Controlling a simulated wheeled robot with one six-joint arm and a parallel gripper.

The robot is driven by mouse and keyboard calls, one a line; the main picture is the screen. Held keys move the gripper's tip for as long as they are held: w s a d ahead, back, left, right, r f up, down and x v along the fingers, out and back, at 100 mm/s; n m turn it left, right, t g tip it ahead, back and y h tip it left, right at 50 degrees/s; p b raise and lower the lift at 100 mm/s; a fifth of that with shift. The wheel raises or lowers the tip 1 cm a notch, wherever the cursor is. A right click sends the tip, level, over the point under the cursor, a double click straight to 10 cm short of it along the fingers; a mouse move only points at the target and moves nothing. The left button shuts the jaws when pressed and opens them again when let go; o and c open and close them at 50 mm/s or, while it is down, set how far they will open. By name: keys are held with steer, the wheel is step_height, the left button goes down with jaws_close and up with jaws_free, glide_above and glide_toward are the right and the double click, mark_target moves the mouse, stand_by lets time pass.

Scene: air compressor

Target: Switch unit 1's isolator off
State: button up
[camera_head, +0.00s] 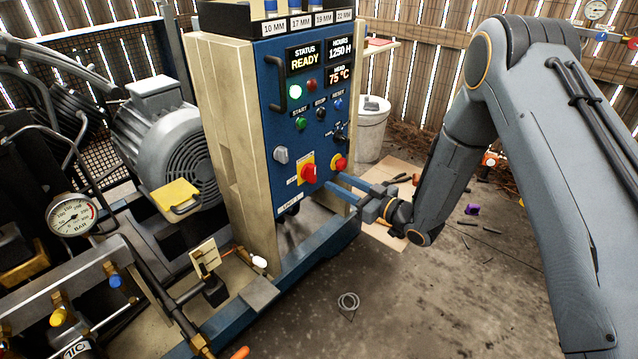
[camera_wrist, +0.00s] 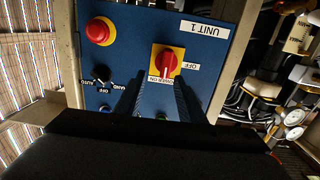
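The isolator (camera_head: 308,173) is a red rotary knob on a yellow plate, low on the blue control panel. In the wrist view the isolator (camera_wrist: 166,61) has an OFF label at its right and a POWER ON label below. Its handle appears to point towards POWER ON. The UNIT 1 label (camera_wrist: 204,30) is on the same panel. My gripper (camera_head: 333,182) is open and empty, its two fingers reaching towards the panel just right of the isolator in the head view. In the wrist view my gripper (camera_wrist: 160,82) has its fingertips either side of the POWER ON label, apparently short of the knob.
A red mushroom button (camera_head: 340,162) sits right of the isolator; it also shows in the wrist view (camera_wrist: 99,31). A handle (camera_head: 275,83) projects from the panel's upper left.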

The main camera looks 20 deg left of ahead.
mark_target(315, 174)
steer(key=shift+y, duration=0.3)
steer(key=shift+s+a+f+b+x, duration=0.1)
steer(key=shift+s+b+x, duration=0.05)
steer(key=shift+x, duration=1.2)
steer(key=shift+s+a+f+b+x, duration=0.1)
steer(key=shift+s+b+x, duration=0.1)
steer(key=shift+x, duration=1.15)
steer(key=shift+s+a+f+b+x, duration=0.1)
steer(key=shift+s+x, duration=0.05)
steer(key=shift+x, duration=1.2)
steer(key=shift+d, duration=0.1)
jaws_close()
